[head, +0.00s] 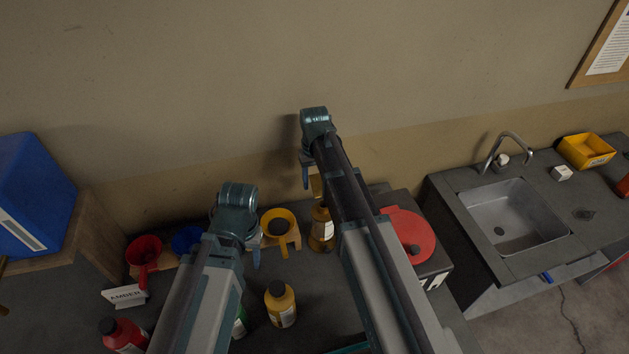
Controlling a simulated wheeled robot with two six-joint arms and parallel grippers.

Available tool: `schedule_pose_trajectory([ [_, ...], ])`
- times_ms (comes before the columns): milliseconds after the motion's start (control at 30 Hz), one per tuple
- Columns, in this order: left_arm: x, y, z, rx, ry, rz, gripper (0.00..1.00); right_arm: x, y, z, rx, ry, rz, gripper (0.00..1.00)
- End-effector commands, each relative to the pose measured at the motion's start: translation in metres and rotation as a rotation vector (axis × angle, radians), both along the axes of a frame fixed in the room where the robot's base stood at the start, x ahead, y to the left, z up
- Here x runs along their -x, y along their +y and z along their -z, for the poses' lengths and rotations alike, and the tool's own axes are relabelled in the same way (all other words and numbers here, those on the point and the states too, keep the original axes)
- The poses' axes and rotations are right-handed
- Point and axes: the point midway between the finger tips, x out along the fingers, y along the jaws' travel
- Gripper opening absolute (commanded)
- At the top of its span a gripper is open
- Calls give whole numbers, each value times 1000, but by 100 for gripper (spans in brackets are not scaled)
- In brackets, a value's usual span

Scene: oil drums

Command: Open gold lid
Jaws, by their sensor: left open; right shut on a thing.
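A brown-gold bottle (321,229) with a pale label stands near the wall, under my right gripper. My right gripper (311,181) is shut on a small gold piece (317,187), which looks like the gold lid, just above the bottle's top. My arm partly covers this spot, so I cannot tell whether the piece touches the bottle. My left gripper (248,257) is open beside the yellow funnel, mostly hidden behind its own wrist. A yellow bottle (282,307) with a dark cap stands in front of it.
A yellow funnel (279,221), red funnel (145,254) and blue funnel (187,238) stand along the back. A red bottle (123,335) is front left. A round red lid (407,235) lies right of my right arm. A sink (514,218) is further right.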

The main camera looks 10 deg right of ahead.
Motion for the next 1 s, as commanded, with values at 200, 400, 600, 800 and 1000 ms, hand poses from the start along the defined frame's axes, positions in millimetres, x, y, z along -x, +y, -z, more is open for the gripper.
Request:
schedule_pose_trajectory([
  [200, 0, 0, 7, 0, 0, 0, 50, -1, 0, 7, -1, 2, 0, 30],
  [400, 0, 0, 6, 0, 0, 0, 50, -1, 0, 6, -1, 2, 0, 30],
  [600, 0, 0, 11, 0, 0, 0, 50, -2, 0, 11, -1, 2, 0, 30],
  [800, 0, 0, 11, 0, 0, 0, 50, -3, 0, 11, -1, 1, 0, 30],
  [1000, 0, 0, 11, 0, 0, 0, 50, -3, 0, 11, -1, 1, 0, 80],
])
